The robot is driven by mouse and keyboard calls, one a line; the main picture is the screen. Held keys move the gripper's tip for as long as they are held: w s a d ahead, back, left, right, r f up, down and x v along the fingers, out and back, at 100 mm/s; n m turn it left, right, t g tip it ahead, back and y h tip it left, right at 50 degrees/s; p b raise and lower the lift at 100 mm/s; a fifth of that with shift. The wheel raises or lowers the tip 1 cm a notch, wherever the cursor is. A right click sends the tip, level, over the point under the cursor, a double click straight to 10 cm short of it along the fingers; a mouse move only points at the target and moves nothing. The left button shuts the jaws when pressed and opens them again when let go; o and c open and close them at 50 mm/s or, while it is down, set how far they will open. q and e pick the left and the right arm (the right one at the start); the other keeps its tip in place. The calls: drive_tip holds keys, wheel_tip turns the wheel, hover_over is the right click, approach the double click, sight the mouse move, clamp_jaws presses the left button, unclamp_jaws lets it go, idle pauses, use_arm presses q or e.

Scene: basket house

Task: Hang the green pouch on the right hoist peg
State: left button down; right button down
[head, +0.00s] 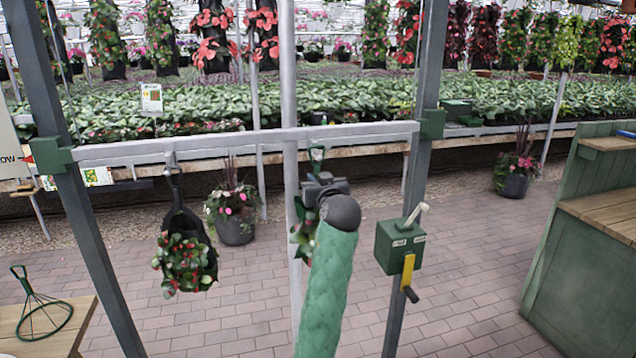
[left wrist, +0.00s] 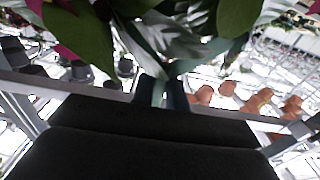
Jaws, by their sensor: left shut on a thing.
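My left gripper (head: 322,188) is shut, at the end of my green-sleeved arm, just below the pale crossbar (head: 230,147) of the hoist frame. A green strap loop (head: 317,153) rises above its jaws to the crossbar's height. I cannot tell whether the loop is around a peg. The pouch body is mostly hidden behind my arm; leaves and reddish flowers (head: 303,235) show to its left. In the left wrist view, the shut fingers (left wrist: 163,92) hold the strap close under large leaves (left wrist: 200,25). My right gripper is not in view.
A black pouch (head: 183,225) with a red-flowered plant hangs from the crossbar's left part. A green crank box (head: 398,246) is on the right post. A green wire hoop stand (head: 42,310) is on a wooden table at lower left. A green counter (head: 580,250) stands right.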

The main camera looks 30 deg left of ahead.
use_arm(q)
drive_tip(key=shift+w+a, duration=0.1)
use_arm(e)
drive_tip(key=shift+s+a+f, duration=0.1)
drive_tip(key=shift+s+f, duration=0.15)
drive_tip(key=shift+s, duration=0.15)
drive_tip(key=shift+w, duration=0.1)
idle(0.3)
use_arm(q)
drive_tip(key=shift+f+b, duration=0.2)
drive_tip(key=shift+b, duration=0.1)
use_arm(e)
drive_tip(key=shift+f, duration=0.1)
use_arm(q)
drive_tip(key=shift+f+b, duration=0.3)
drive_tip(key=shift+f, duration=0.15)
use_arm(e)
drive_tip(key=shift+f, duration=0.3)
